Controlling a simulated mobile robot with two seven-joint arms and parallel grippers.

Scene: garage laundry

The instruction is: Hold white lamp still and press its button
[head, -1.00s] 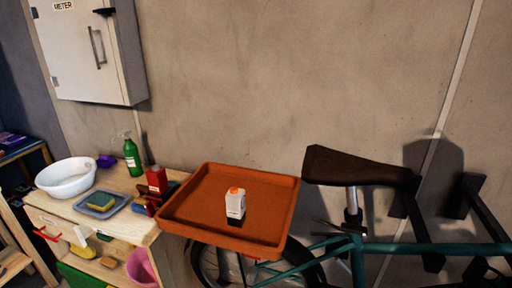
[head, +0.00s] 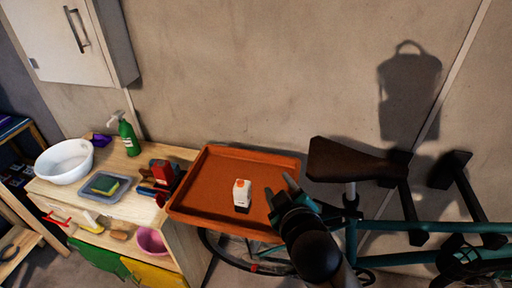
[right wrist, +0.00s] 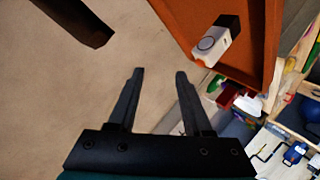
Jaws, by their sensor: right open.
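The white lamp (head: 242,195) stands in the orange-brown tray (head: 215,212), right of the tray's middle, with an orange patch at its top. In the right wrist view the lamp (right wrist: 211,44) shows a white body, a round dark ring on one face and a black part at one end. My right gripper (head: 278,184) is over the tray's right side, to the right of the lamp and apart from it. Its two fingers (right wrist: 160,74) are spread, with nothing between them. My left gripper is not in view.
A wooden cabinet (head: 116,170) left of the tray holds a white basin (head: 64,160), a green spray bottle (head: 128,138), a sponge on a grey tray and a red container (head: 162,172). A bicycle with a brown saddle (head: 350,160) is close on the right.

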